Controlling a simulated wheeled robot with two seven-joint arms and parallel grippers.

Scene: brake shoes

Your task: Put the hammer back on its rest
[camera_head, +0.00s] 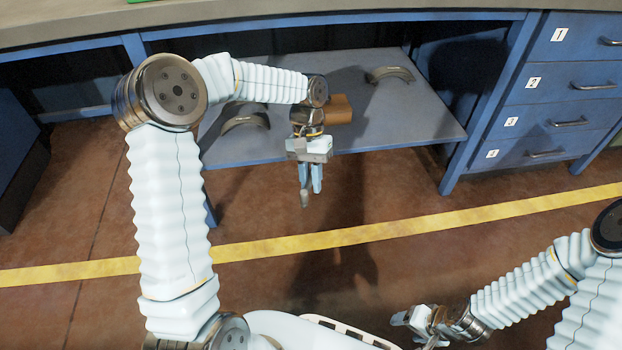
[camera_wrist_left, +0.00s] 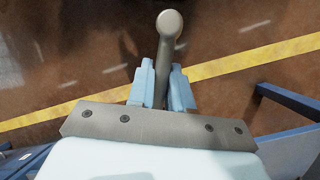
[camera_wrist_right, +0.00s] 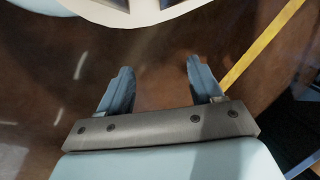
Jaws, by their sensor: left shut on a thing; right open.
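My left gripper (camera_head: 311,180) hangs in front of the lower shelf, its fingers pointing down. It is shut on the hammer (camera_wrist_left: 169,45), a grey metal piece with a rounded end that sticks out past the fingers in the left wrist view. In the head view the rounded end of the hammer (camera_head: 305,199) shows just below the fingertips; the rest is hard to make out. My right gripper (camera_wrist_right: 158,88) is open and empty, low at the right near my base. The hammer's rest cannot be made out clearly.
A brown block (camera_head: 340,108) lies behind my left wrist. Blue numbered drawers (camera_head: 555,85) stand at right. The floor in front is clear.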

